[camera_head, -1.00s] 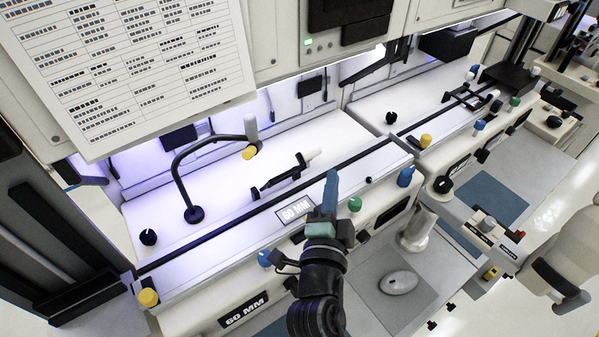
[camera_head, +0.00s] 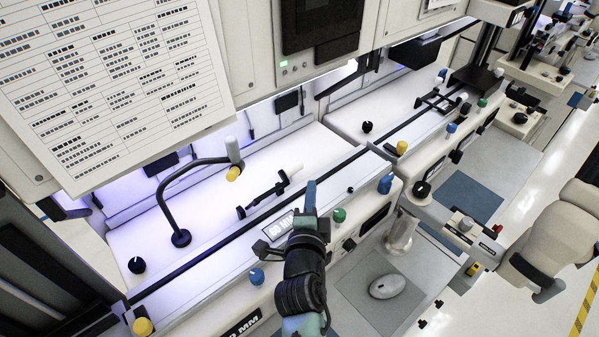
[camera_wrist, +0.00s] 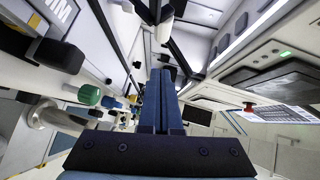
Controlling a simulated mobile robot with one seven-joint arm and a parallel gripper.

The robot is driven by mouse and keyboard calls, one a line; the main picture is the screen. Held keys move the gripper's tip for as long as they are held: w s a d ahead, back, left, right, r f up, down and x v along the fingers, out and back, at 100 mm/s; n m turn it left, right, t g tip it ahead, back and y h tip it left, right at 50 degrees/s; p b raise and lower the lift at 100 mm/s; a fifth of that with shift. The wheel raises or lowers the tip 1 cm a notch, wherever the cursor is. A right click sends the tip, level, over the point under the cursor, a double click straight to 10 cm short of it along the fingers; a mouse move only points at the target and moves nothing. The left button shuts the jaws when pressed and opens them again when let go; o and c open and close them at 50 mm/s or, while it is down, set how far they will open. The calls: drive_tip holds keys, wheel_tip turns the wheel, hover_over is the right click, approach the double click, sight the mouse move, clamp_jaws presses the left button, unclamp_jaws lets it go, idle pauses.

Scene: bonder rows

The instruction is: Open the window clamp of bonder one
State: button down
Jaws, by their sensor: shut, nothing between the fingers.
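On the near bonder's white deck, a small black bar mechanism with a white-tipped lever (camera_head: 293,170) lies behind the black rail; it looks like the window clamp, and I cannot tell whether it is open or shut. My gripper (camera_head: 310,188) is in front of it and to its right in the head view, over the bonder's front ledge, with its blue fingers together and empty. In the wrist view the gripper (camera_wrist: 162,72) points away with its fingers closed side by side.
A black curved arm with a yellow-and-grey end (camera_head: 233,160) stands left on the deck. A green knob (camera_head: 339,215) and a blue knob (camera_head: 385,184) sit right of my gripper. A paper chart (camera_head: 110,90) hangs upper left. A second bonder (camera_head: 400,120) stands beyond.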

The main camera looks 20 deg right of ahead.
sight(301, 167)
drive_tip(key=shift+w+a+f, duration=0.1)
drive_tip(key=shift+w+f, duration=0.1)
drive_tip(key=shift+w, duration=0.7)
drive_tip(key=shift+w+a+f, duration=0.1)
drive_tip(key=shift+w+f, duration=0.1)
drive_tip(key=shift+w, duration=0.7)
drive_tip(key=shift+w+a+f, duration=0.1)
drive_tip(key=shift+w+f, duration=0.1)
drive_tip(key=shift+w, duration=0.7)
